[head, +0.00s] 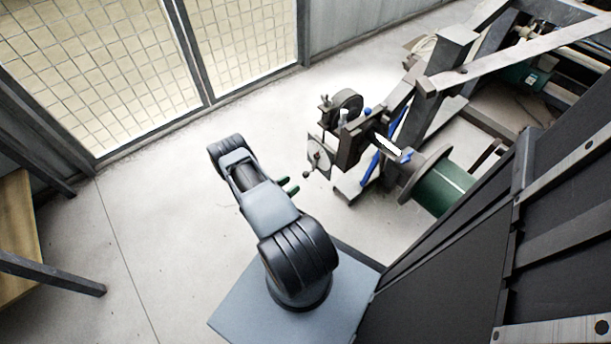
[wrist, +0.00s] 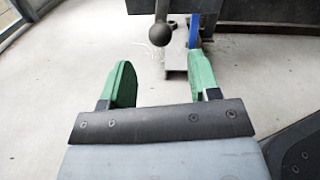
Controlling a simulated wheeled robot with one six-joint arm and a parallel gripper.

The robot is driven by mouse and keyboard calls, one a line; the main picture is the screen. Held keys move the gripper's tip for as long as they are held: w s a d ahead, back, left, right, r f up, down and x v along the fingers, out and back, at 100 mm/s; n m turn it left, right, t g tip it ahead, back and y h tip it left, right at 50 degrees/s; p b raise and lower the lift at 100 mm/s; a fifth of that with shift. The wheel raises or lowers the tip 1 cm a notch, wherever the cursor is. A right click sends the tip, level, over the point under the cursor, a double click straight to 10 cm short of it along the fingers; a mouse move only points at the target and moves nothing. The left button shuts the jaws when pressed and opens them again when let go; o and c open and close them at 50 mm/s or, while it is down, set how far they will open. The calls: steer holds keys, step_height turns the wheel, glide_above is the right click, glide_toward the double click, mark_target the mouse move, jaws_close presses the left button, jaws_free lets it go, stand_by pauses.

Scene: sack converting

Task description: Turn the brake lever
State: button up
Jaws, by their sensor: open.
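The brake lever shows in the wrist view as a dark ball knob (wrist: 160,35) at the lower end of a thin rod, at the top middle. In the head view a small lever with a round knob (head: 306,174) sticks out from the left side of the machine; I take it for the same lever. My gripper (wrist: 160,82) has green fingers spread apart with nothing between them. The knob appears beyond the fingertips, between their lines, and apart from them. In the head view the green fingertips (head: 288,186) point right, toward the machine, with a gap to the lever.
The machine (head: 350,140) has a blue bar (head: 371,167) and a green roll (head: 440,186) at its right. A dark panelled structure (head: 480,230) fills the right side. Mesh fence panels (head: 100,70) stand at the back left. The floor (head: 160,220) on the left is clear.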

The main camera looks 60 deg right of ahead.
mark_target(303, 176)
steer(key=b+x, duration=0.1)
steer(key=x, duration=0.7)
steer(key=shift+a, duration=0.1)
jaws_close()
stand_by(0.4)
